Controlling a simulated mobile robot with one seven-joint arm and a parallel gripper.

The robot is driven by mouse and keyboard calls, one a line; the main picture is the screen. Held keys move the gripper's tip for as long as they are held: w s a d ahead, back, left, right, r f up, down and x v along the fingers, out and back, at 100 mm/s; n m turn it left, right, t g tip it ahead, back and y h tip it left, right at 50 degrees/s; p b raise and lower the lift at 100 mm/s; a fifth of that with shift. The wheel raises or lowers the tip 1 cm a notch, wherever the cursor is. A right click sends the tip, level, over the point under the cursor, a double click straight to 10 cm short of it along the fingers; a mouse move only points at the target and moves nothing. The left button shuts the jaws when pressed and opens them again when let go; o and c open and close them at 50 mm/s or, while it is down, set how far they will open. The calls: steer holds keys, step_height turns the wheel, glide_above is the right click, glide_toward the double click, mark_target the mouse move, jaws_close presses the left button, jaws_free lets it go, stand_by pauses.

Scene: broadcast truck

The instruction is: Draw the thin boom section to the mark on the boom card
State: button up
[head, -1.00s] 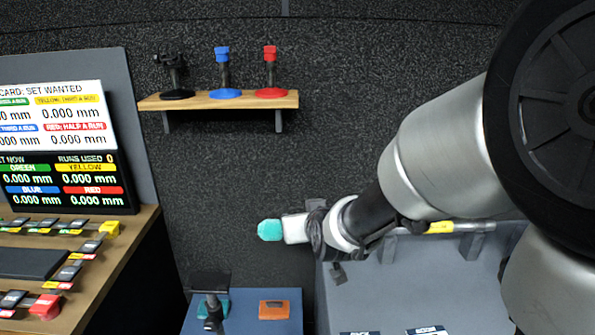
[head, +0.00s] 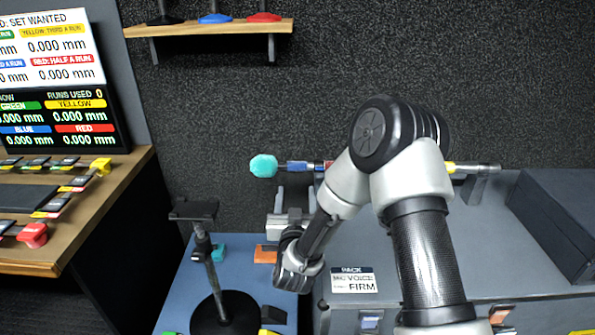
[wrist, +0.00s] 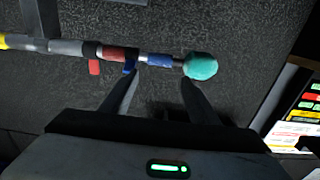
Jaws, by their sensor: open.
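The boom (head: 478,168) lies level along the back wall, partly hidden by my arm. Its left end has a teal tip (head: 263,166), a short stretch of thin section, then a blue band (head: 299,167) and a red band. I cannot make out the boom card.
A black stand (head: 218,290) rises from the blue table at lower left. A wooden desk (head: 110,210) with screens is on the left. A shelf (head: 210,29) hangs above. A dark box (head: 560,220) is at right.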

mark_target(297, 168)
steer(key=w+b, duration=0.1)
steer(key=w, duration=1.2)
